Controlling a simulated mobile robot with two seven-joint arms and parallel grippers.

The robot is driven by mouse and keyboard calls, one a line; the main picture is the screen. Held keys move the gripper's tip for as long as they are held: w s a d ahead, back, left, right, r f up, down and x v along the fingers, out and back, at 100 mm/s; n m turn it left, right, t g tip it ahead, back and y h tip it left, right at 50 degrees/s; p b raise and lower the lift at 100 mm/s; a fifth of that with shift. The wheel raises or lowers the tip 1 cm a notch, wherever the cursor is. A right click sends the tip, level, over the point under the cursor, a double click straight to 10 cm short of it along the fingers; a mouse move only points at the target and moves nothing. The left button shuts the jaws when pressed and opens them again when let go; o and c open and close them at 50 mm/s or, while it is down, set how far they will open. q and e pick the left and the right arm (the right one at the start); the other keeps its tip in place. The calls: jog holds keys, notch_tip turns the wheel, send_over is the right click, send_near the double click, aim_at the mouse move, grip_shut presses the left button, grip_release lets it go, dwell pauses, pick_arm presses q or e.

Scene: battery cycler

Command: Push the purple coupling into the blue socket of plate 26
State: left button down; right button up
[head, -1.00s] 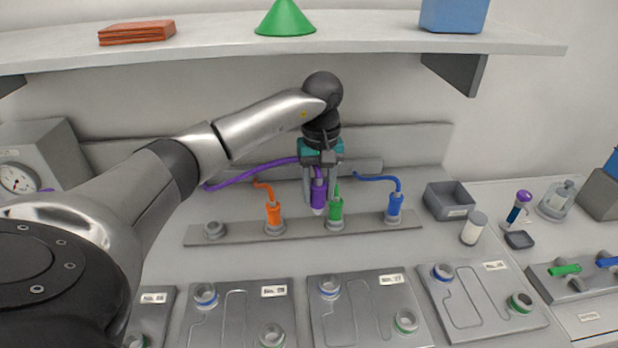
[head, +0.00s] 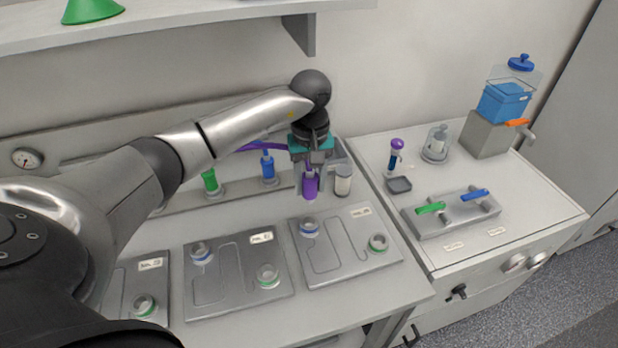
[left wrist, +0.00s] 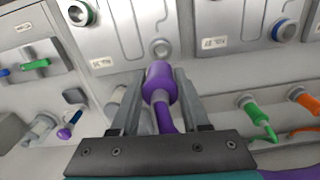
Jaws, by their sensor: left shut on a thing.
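My left gripper (head: 310,172) is shut on the purple coupling (head: 310,188), which points downward with its purple hose trailing left. In the left wrist view the coupling (left wrist: 158,82) sits between the two fingers (left wrist: 157,95). The rightmost plate (head: 335,262) in the head view appears to be plate 26, but its label (head: 360,212) is small. Its blue-ringed socket (head: 309,227) is below the coupling in the picture, and the two are apart. The socket (left wrist: 162,48) also shows just beyond the coupling's tip in the left wrist view. My right gripper is not in view.
A white-grey jar (head: 343,181) stands close right of the coupling. A green coupling (head: 210,180) and a blue coupling (head: 267,165) stand in the holder rail to the left. The plate's green-ringed socket (head: 377,243) is at its right. Another plate (head: 225,290) lies to the left.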

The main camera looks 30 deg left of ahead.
aim_at(309, 202)
pick_arm(q)
jog(key=shift+a+f+b, duration=0.1)
jog(key=shift+f+b, duration=0.3)
jog(key=shift+f, duration=0.35)
notch_tip(309, 202, down, 5)
jog(key=b, duration=0.3)
jog(key=shift+r, duration=0.25)
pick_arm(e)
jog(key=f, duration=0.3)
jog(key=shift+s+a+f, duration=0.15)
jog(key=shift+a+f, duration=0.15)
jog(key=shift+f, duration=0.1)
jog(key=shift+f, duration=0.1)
pick_arm(q)
jog(key=shift+f+b, duration=0.25)
jog(key=shift+b, duration=0.2)
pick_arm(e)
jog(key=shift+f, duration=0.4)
pick_arm(q)
jog(key=shift+f, duration=0.1)
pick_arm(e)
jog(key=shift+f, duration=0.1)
pick_arm(q)
jog(key=shift+f+b, duration=0.45)
jog(key=shift+b, duration=0.1)
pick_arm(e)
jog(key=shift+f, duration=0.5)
